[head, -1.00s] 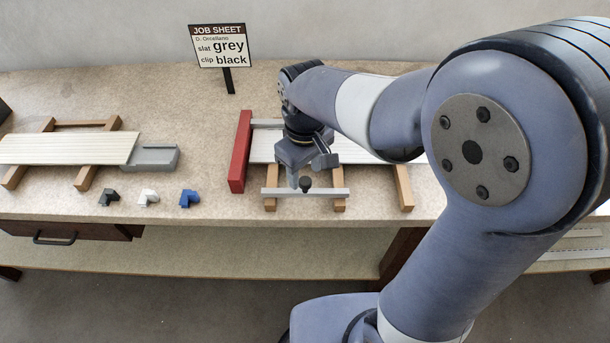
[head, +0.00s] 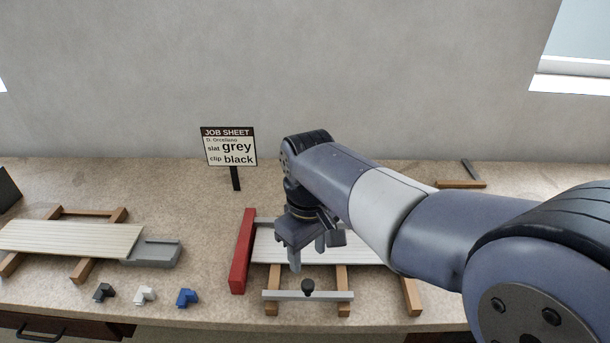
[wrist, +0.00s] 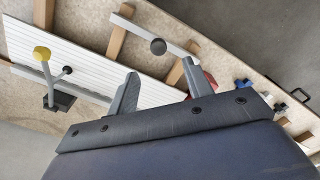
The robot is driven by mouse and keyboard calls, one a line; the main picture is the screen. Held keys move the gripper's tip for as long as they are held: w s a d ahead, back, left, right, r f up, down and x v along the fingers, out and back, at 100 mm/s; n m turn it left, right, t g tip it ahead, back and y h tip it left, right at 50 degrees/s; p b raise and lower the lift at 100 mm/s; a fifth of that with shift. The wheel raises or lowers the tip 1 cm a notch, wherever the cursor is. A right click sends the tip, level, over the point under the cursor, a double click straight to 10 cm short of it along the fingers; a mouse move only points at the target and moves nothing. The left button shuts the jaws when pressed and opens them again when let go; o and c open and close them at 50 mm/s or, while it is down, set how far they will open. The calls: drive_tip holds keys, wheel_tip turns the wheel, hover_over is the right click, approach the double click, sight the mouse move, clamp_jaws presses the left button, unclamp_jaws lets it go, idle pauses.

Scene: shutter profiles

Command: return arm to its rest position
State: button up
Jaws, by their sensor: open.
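My gripper (head: 308,262) is open and empty, pointing down above the pale slatted panel (head: 268,246) on the right half of the bench. Its two fingers stand apart in the wrist view (wrist: 160,70). The panel lies on wooden bearers against a red block (head: 241,255) at its left end. A grey bar (head: 330,295) with a black knob (head: 308,287) lies across the bearers in front of the panel, apart from the fingers. My arm hides much of the panel's right part.
A job sheet (head: 229,147) reads slat grey, clip black. Black (head: 104,292), white (head: 145,295) and blue (head: 187,298) clips lie at the front left. Behind them a cream panel (head: 70,238) with a grey end piece (head: 152,253) rests on bearers. A yellow-knobbed lever (wrist: 42,53) stands beside the panel.

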sight(308, 286)
wheel_tip(308, 286, down, 10)
drive_tip(key=shift+r, duration=0.1)
drive_tip(key=w, duration=0.4)
drive_tip(key=shift+w, duration=0.35)
drive_tip(key=shift+s, duration=0.1)
